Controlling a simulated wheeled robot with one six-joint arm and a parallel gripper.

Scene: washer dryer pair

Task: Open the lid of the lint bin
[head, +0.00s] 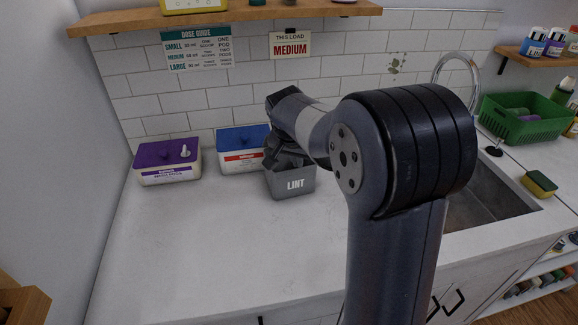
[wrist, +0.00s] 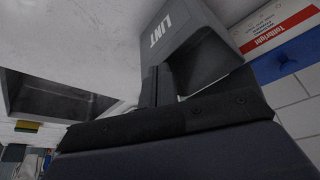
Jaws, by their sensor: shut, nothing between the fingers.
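The lint bin (head: 292,186) is a small grey box with "LINT" in white on its front, standing on the white counter. In the wrist view the lint bin (wrist: 190,32) is at the top, its lettering turned sideways. My gripper (head: 284,160) is over the bin's top in the head view, covering much of it. In the wrist view my gripper (wrist: 158,86) shows shut dark fingers close against the bin's upper edge, with nothing between them. Whether they touch it I cannot tell. The lid is mostly hidden behind my gripper, and its position is unclear.
A white box with a blue lid (head: 238,150) stands just behind the bin, and a purple-lidded box (head: 168,163) is to the left. A sink (head: 485,196) and a green basket (head: 520,120) are at right. The front-left counter (head: 200,250) is clear.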

